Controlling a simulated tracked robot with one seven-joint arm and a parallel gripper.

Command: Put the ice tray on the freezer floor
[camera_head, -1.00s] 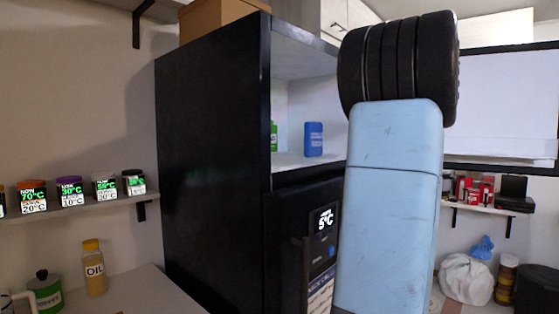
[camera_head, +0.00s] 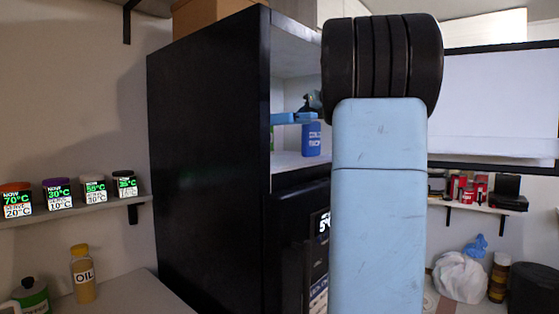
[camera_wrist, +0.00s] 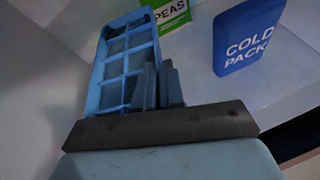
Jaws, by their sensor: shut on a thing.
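A light blue ice tray (camera_wrist: 125,62) with square compartments is held in my gripper (camera_wrist: 160,85), whose fingers are shut on its near right side in the wrist view. In the head view the ice tray (camera_head: 294,117) shows as a thin blue strip inside the open freezer compartment (camera_head: 298,161), in front of the cold pack. It appears raised above the white freezer floor (camera_wrist: 268,68). My gripper (camera_head: 311,103) shows only in part in the head view, with my forearm covering the rest.
A blue cold pack (camera_wrist: 247,38) stands on the freezer floor, right of the tray. A green peas package (camera_wrist: 172,14) stands behind the tray. The pale freezer wall (camera_wrist: 40,70) is close on the left. Open floor lies between tray and cold pack.

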